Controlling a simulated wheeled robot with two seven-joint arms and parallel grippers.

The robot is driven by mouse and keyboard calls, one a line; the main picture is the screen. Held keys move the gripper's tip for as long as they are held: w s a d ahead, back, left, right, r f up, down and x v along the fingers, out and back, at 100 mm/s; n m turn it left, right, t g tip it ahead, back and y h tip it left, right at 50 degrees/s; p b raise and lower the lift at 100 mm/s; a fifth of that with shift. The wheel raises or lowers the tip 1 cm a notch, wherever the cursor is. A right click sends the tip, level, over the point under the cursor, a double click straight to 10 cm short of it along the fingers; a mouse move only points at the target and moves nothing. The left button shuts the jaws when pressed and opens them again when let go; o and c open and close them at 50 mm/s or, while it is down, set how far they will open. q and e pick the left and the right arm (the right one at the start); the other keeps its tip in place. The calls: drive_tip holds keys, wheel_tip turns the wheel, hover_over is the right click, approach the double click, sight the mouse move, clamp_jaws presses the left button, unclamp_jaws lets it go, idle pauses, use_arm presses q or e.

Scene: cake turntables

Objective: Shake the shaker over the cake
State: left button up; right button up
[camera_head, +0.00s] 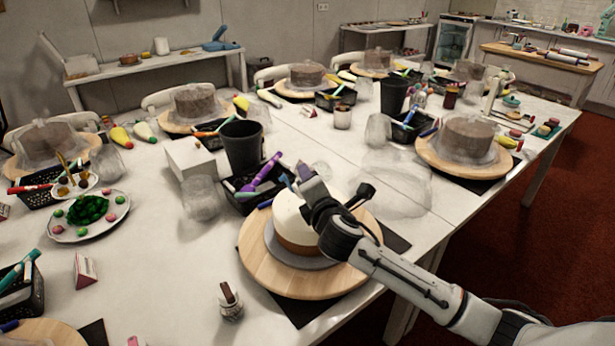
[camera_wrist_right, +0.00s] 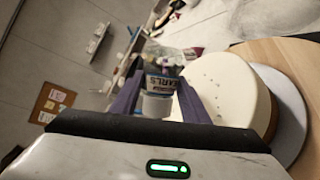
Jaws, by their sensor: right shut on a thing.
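A cream-topped cake with a brown lower side (camera_head: 291,223) sits on a grey disc on the round wooden turntable (camera_head: 262,272) at the front of the table. My right gripper (camera_head: 308,182) reaches in from the right, over the cake's far right part. In the right wrist view my right gripper (camera_wrist_right: 160,100) is shut on a small shaker (camera_wrist_right: 160,82) with a dark printed label and a pale part. The shaker is mostly hidden in the head view. A few small specks show on the cake top (camera_wrist_right: 222,75). My left gripper is not in view.
A black basket of tools (camera_head: 245,200) and a dark cup (camera_head: 242,148) stand just behind the turntable. A small bottle (camera_head: 230,302) stands at front left. A clear cover (camera_head: 390,182) lies at right. Other covered cakes stand around the table.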

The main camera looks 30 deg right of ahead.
drive_tip(key=shift+s+d, duration=0.5)
drive_tip(key=shift+s, duration=0.15)
drive_tip(key=shift+a+r+n, duration=0.1)
drive_tip(key=shift+r+n, duration=0.1)
drive_tip(key=shift+n, duration=0.2)
drive_tip(key=shift+w+d+r, duration=0.1)
drive_tip(key=shift+d+r, duration=0.15)
drive_tip(key=shift+d, duration=0.1)
drive_tip(key=shift+a+f, duration=0.3)
drive_tip(key=shift+a, duration=0.1)
drive_tip(key=shift+r+n+t+h, duration=0.2)
drive_tip(key=shift+n+t+h, duration=0.1)
drive_tip(key=shift+n+h, duration=0.1)
